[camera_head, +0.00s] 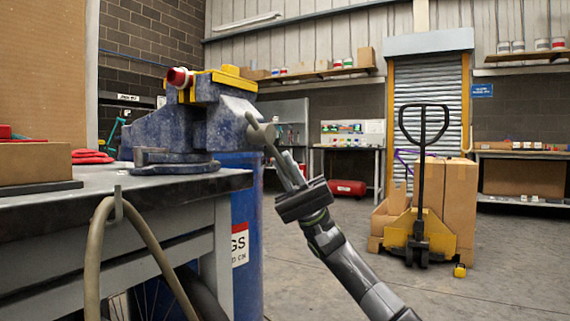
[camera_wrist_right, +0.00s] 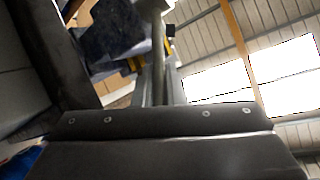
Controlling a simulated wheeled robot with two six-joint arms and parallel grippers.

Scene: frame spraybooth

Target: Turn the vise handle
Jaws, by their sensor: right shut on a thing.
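A blue vise (camera_head: 190,125) with yellow parts on top is mounted at the right end of the workbench. Its grey handle (camera_head: 261,129) sticks out at the vise's right side. My right gripper (camera_head: 272,148) comes up from the lower right with its fingers at the handle, shut on it. In the right wrist view, the fingers (camera_wrist_right: 157,75) close around the grey handle bar (camera_wrist_right: 157,35), with the blue vise (camera_wrist_right: 108,30) behind to the left. The fingers hide part of the handle. My left gripper is not in view.
The workbench (camera_head: 205,184) fills the left, with a cardboard box (camera_head: 35,163) and a hose (camera_head: 130,225) at its front edge. A yellow pallet jack (camera_head: 420,235) with boxes stands right. The floor between is clear.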

